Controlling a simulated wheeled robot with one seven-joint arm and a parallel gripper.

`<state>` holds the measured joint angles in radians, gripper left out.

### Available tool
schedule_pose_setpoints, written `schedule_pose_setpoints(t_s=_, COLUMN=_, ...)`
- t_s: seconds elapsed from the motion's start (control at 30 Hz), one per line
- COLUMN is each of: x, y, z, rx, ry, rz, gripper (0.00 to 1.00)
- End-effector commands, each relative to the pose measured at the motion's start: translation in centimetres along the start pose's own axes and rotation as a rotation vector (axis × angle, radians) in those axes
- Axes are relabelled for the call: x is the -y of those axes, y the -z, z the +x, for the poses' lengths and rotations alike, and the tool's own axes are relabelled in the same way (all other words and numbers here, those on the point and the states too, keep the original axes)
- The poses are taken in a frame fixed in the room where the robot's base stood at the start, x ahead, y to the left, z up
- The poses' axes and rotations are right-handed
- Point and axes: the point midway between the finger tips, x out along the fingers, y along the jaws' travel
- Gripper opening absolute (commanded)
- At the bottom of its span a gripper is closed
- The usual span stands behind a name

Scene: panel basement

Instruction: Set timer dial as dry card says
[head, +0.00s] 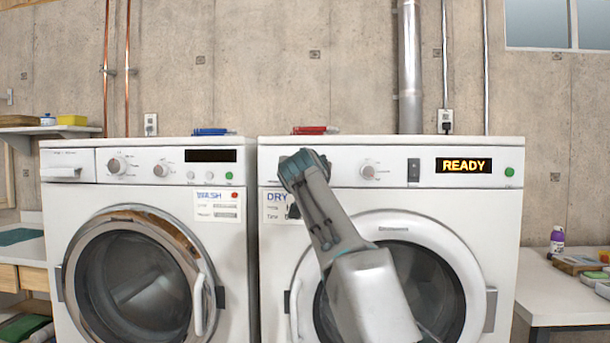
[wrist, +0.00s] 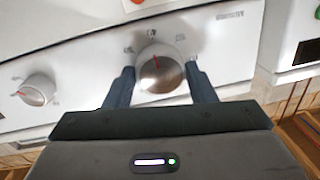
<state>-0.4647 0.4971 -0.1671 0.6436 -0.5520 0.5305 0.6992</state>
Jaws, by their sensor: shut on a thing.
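The timer dial (wrist: 162,78) is a silver knob with a red pointer line on the white dryer panel. In the wrist view, which looks upside down, its pointer points nearly straight up towards one of several small labels too blurred to read. My gripper (wrist: 161,82) has a finger on each side of the dial and is shut on it. In the head view my gripper (head: 303,168) covers this dial. The dry card (head: 275,197) hangs below it, headed DRY, with a "Time" line; my arm hides its values.
The dryer (head: 440,205) has a second dial (head: 368,170), a switch, a display (head: 463,165) reading READY and a green button (head: 509,171). The washer (head: 70,205) with a WASH card (head: 217,207) stands left. A red object (head: 314,130) lies on the dryer top.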

Motion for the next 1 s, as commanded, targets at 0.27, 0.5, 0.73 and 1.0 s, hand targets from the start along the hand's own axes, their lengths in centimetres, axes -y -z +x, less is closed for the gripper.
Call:
schedule_pose_setpoints(t_s=0.27, x=0.14, y=-0.32, z=0.03, rx=-0.021, ry=0.005, rz=0.261, gripper=0.28)
schedule_pose_setpoints(t_s=0.5, x=0.2, y=-0.28, z=0.03, rx=-0.039, ry=0.008, rz=0.483, gripper=0.28)
schedule_pose_setpoints(t_s=0.73, x=0.31, y=-0.28, z=0.06, rx=-0.052, ry=0.012, rz=0.661, gripper=0.28)
schedule_pose_setpoints(t_s=1.0, x=0.33, y=-0.16, z=0.03, rx=-0.064, ry=0.015, rz=0.796, gripper=0.28)
